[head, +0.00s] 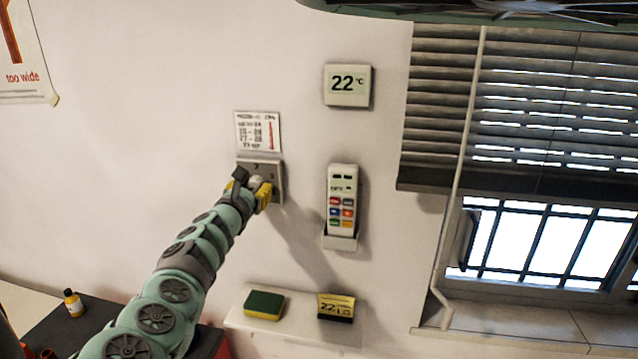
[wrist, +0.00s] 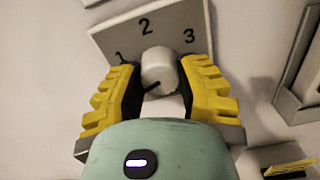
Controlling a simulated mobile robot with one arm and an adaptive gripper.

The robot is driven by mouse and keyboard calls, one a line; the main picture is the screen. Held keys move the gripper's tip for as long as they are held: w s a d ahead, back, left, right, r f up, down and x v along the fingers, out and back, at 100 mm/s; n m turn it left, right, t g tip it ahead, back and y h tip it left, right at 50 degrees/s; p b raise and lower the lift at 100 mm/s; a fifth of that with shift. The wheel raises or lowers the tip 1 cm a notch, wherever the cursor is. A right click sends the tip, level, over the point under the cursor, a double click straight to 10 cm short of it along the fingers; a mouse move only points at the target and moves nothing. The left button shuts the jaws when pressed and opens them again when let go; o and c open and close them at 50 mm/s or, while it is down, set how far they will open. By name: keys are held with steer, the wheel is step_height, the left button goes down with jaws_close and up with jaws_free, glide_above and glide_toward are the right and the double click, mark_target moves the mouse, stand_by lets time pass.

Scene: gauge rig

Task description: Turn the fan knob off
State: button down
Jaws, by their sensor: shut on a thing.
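The fan knob (wrist: 158,70) is a round light-grey knob on a grey wall plate (wrist: 110,36) marked 1, 2 and 3. A dark pointer line on the knob's face points down and to the left in the wrist view. My gripper (wrist: 160,80) has yellow ribbed fingers, one on each side of the knob, and is shut on it. In the head view, my gripper (head: 253,188) is at the wall plate (head: 274,168) and covers much of it. Any off mark on the plate is hidden.
Below, a shelf (head: 290,328) bears a sponge (head: 264,304) and a small yellow-black item (head: 336,307).

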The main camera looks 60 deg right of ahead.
steer(key=shift+f+n, duration=0.1)
steer(key=shift+n, duration=0.7)
steer(key=shift+c, duration=2.4)
jaws_free()
